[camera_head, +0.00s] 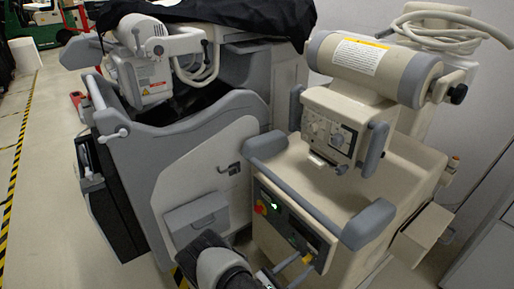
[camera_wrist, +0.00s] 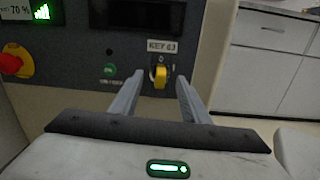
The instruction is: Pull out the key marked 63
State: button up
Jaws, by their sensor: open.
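The yellow key (camera_wrist: 160,77) sits in its switch on the dark panel (camera_wrist: 217,40) in the wrist view, under a white label (camera_wrist: 162,46) reading KEY 63. My gripper (camera_wrist: 160,84) is open, with one grey finger on each side of the key. The fingers look apart from the key, with a gap on both sides. In the head view, the yellow key (camera_head: 307,258) shows small at the lower right of the cart's front panel. My gripper (camera_head: 298,266) reaches it from the lower left. How deep the fingertips are past the key is hard to tell.
A red emergency button (camera_wrist: 11,65) and a small green button (camera_wrist: 109,69) are left of the key. A lit green display (camera_wrist: 42,12) is above. White drawers (camera_wrist: 268,60) stand at right. The grey cart handle (camera_head: 368,222) juts out above the panel.

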jog(key=shift+x, duration=0.8)
jog(key=shift+a+b, duration=0.1)
jog(key=shift+b, duration=0.35)
dwell(0.5)
grip_shut()
dwell(0.4)
jog(key=b+v, duration=0.1)
jog(key=v, duration=0.5)
dwell(0.9)
